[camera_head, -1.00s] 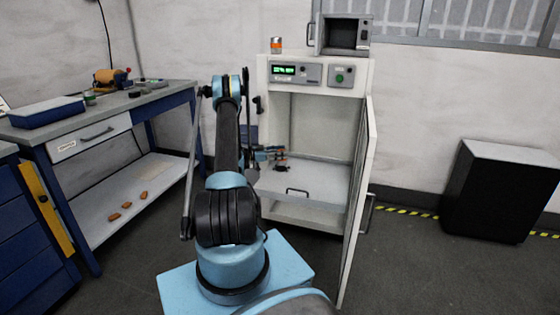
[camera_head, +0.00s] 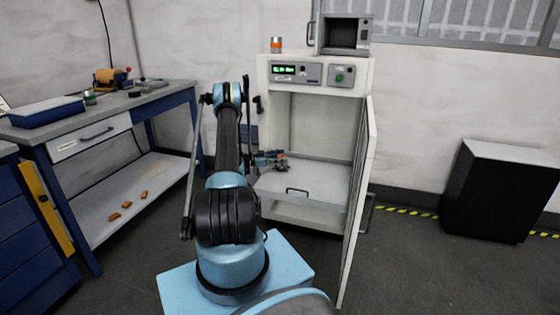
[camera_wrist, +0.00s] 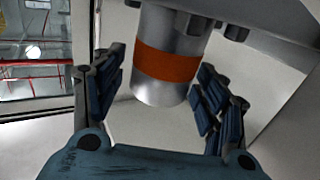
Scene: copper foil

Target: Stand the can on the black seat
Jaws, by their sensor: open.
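My gripper (camera_head: 272,158) is small in the head view, at the open front of the white cabinet. In the wrist view my gripper (camera_wrist: 165,90) is open, with blue padded fingers on both sides of a silver cylinder with an orange band (camera_wrist: 167,64). Gaps show between the cylinder and the fingers. Its upper end is cut off by the picture edge, near grey bolted metal. I cannot tell if it is the can or a fixture. I cannot make out the black seat.
The white cabinet (camera_head: 270,215) has its door (camera_head: 357,200) swung open on the right. A bench (camera_head: 120,100) stands left, with a blue tray (camera_head: 47,112) on it. A black box with a pale top (camera_head: 495,200) stands right. Floor between cabinet and box is clear.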

